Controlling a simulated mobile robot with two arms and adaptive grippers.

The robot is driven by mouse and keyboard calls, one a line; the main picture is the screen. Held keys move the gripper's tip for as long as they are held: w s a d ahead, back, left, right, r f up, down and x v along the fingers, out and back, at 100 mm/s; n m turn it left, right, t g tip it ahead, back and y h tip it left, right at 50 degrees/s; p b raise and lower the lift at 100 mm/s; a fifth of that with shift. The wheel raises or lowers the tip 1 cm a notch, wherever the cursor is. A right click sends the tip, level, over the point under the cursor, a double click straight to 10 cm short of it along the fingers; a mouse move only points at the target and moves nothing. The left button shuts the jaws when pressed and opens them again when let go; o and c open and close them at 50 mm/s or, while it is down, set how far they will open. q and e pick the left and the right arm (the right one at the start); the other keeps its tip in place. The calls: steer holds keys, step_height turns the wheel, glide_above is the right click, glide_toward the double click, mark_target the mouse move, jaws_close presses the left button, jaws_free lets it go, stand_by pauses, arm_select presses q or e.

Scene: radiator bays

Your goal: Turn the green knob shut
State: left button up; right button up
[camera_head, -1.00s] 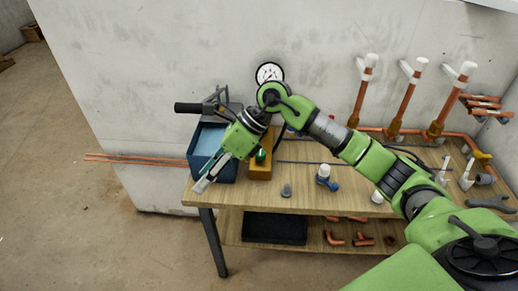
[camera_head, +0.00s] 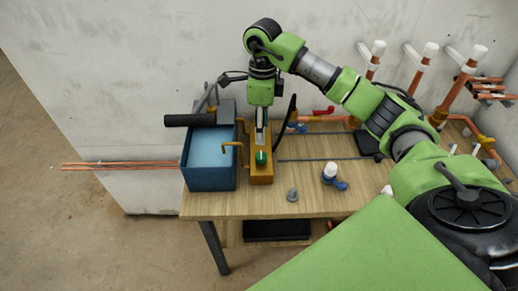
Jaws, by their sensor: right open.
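The green knob (camera_head: 261,158) is a small round knob on the front end of a yellow-orange block (camera_head: 262,178) at the left part of the workbench. My right gripper (camera_head: 261,142) points down just above and behind the knob in the head view. It is open, with nothing seen between its fingers. Whether a fingertip touches the knob, I cannot tell. The gripper hides the back of the block. My left gripper is not in view.
A blue water-filled tub (camera_head: 208,172) with a bent copper pipe stands close left of the block. A grey cap (camera_head: 292,195) and a white-and-blue valve (camera_head: 331,175) lie to the right. Upright copper pipes (camera_head: 452,98) stand at the back right. The bench (camera_head: 300,207) front is mostly clear.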

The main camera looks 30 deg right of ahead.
mark_target(260, 155)
step_height(260, 155, down, 4)
steer(key=shift+p, duration=0.5)
step_height(260, 155, down, 2)
steer(key=shift+w+a, duration=0.1)
step_height(260, 155, down, 4)
steer(key=shift+r+p, duration=0.1)
steer(key=shift+p, duration=0.6)
steer(key=shift+f, duration=0.6)
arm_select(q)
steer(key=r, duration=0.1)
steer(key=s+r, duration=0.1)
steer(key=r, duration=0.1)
arm_select(e)
steer(key=c, duration=1.1)
